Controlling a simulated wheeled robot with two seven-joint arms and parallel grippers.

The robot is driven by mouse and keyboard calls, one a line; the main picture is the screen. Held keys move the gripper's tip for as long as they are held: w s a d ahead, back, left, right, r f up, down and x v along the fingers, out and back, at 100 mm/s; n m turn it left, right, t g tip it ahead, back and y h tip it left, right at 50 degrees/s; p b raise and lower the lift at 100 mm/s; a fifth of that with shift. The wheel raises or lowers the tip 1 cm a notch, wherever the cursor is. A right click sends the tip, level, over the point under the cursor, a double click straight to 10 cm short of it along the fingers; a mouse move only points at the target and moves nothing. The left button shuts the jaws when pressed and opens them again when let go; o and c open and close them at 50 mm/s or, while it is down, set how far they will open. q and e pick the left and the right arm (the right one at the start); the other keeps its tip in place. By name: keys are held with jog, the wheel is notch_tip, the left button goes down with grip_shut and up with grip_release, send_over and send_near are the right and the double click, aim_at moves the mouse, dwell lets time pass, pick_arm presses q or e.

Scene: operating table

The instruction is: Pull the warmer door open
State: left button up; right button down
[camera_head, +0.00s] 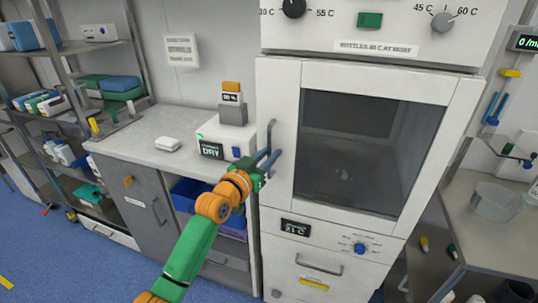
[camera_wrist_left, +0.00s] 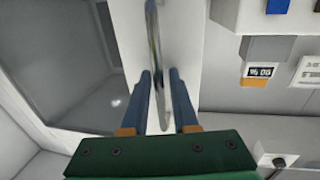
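The warmer door (camera_head: 276,95) is a white framed door with a dark glass window (camera_head: 365,155); it looks shut against the cabinet. Its upright grey handle (camera_head: 271,134) is on the door's left side. My left gripper (camera_head: 270,160) is at the handle's lower part, its blue fingers pointing toward the door. In the left wrist view, the open fingers (camera_wrist_left: 162,85) stand either side of the handle (camera_wrist_left: 154,45), with visible gaps. The door's white edge and window also show there. My right gripper is not in view.
A counter (camera_head: 165,125) with a white box labelled DRY (camera_head: 222,140) stands left of the warmer. Below the door is a panel with a blue knob (camera_head: 360,248) and a drawer. A side table (camera_head: 490,225) stands at right. Blue floor (camera_head: 110,270) is clear at front left.

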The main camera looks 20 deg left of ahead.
pick_arm(q)
grip_shut()
dwell(1.4)
